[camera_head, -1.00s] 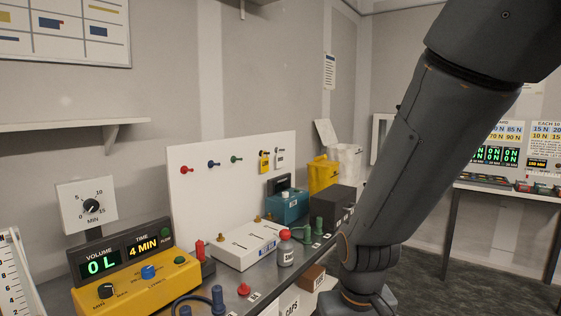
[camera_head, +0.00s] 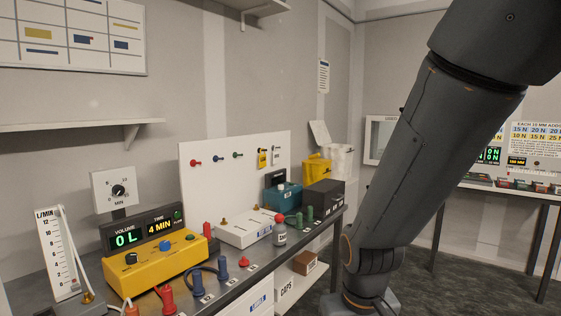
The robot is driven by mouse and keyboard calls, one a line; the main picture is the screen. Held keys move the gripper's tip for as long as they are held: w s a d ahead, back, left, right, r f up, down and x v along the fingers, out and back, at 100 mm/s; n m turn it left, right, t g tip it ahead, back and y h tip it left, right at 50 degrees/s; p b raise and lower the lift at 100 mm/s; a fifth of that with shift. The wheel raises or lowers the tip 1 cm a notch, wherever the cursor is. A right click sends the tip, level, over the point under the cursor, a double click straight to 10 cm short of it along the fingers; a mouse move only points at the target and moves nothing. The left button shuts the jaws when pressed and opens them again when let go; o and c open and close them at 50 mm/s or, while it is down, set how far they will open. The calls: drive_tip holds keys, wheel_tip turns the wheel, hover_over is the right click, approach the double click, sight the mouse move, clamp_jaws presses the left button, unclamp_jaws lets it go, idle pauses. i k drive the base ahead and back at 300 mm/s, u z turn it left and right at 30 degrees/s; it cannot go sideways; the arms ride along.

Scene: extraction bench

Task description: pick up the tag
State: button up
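A yellow tag (camera_head: 262,159) and a white tag (camera_head: 276,157) hang side by side near the right end of the upright white board (camera_head: 212,181) behind the bench. Both are small in the picture and their print cannot be read. I cannot tell which one the task means. My dark arm crosses the right side of the view, well to the right of the tags. My gripper is out of the picture.
Floor (camera_head: 408,264) shows at right.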

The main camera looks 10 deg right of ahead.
sight(276, 154)
drive_tip(key=z, duration=0.8)
drive_tip(key=i, duration=1.35)
drive_tip(key=u, duration=0.3)
drive_tip(key=i, duration=0.75)
drive_tip(key=u, duration=0.8)
